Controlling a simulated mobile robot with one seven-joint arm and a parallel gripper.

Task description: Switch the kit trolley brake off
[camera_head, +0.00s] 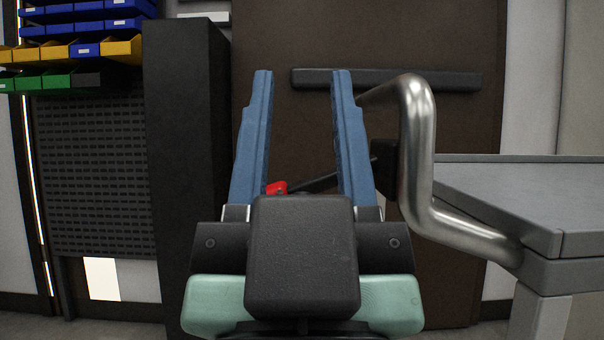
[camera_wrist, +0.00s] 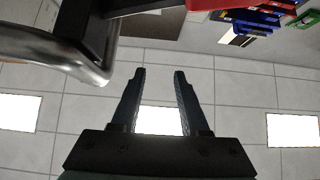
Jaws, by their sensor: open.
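The kit trolley (camera_head: 500,190) stands at the right, with a bent metal push handle (camera_head: 418,130) on its near side. A black bracket (camera_head: 384,160) sits on the handle. A thin dark brake lever (camera_head: 320,183) runs left from it, tilted slightly down, to a red tip (camera_head: 276,187). My gripper (camera_head: 302,78) is open and empty, its blue fingers pointing up in the picture. The lever shows between and behind the fingers; I cannot tell whether it touches them. In the wrist view the red tip (camera_wrist: 212,4) and the handle (camera_wrist: 55,50) show near the top, beyond the fingers (camera_wrist: 160,74).
A tall dark cabinet (camera_head: 185,150) stands left of my gripper. Coloured bins (camera_head: 85,50) hang on a rack at the far left. A brown door (camera_head: 360,40) with a dark bar (camera_head: 460,80) is behind. The handle is close to my right finger.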

